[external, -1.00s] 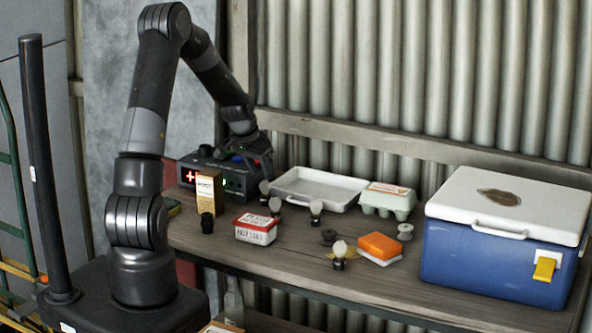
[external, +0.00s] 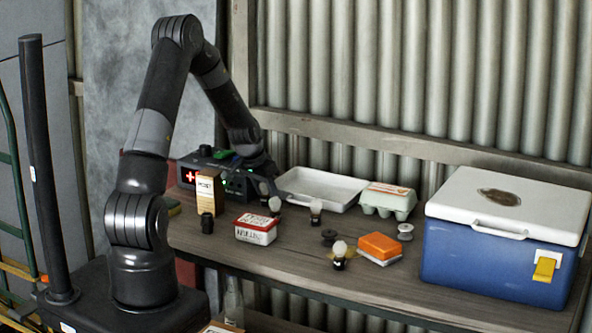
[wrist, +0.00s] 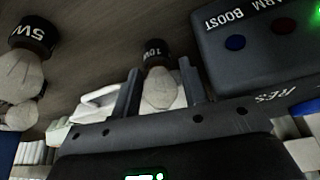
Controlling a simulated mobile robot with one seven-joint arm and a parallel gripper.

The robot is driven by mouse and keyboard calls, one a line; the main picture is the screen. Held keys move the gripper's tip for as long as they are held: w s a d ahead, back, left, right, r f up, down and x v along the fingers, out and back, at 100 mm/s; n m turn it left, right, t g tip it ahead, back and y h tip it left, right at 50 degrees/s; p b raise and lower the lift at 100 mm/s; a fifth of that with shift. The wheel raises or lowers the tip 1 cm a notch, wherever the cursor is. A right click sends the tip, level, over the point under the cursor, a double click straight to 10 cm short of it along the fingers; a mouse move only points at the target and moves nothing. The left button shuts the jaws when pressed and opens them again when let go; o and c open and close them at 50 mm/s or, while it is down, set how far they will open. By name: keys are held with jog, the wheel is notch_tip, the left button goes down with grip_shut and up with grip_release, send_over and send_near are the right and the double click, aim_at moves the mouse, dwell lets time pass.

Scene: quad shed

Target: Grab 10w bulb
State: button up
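The 10W bulb (wrist: 158,90) has a pale glass globe and a black base marked "10W". In the wrist view it stands between the two fingers of my open gripper (wrist: 161,66), with a gap visible on each side. In the external view my gripper (external: 264,180) is low over the bench at the front right corner of the dark control box, and it largely hides this bulb. A bulb marked "5W" (wrist: 30,52) shows at the left of the wrist view.
The control box (wrist: 250,55) with buttons is close beside the gripper. A white tray (external: 345,204) lies behind. Other bulbs (external: 316,211) (external: 339,254), a red-and-white box (external: 256,234), an egg carton (external: 390,198) and a blue cooler (external: 490,262) share the bench.

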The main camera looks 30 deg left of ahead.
jog(key=c, duration=0.7)
jog(key=shift+r, duration=0.1)
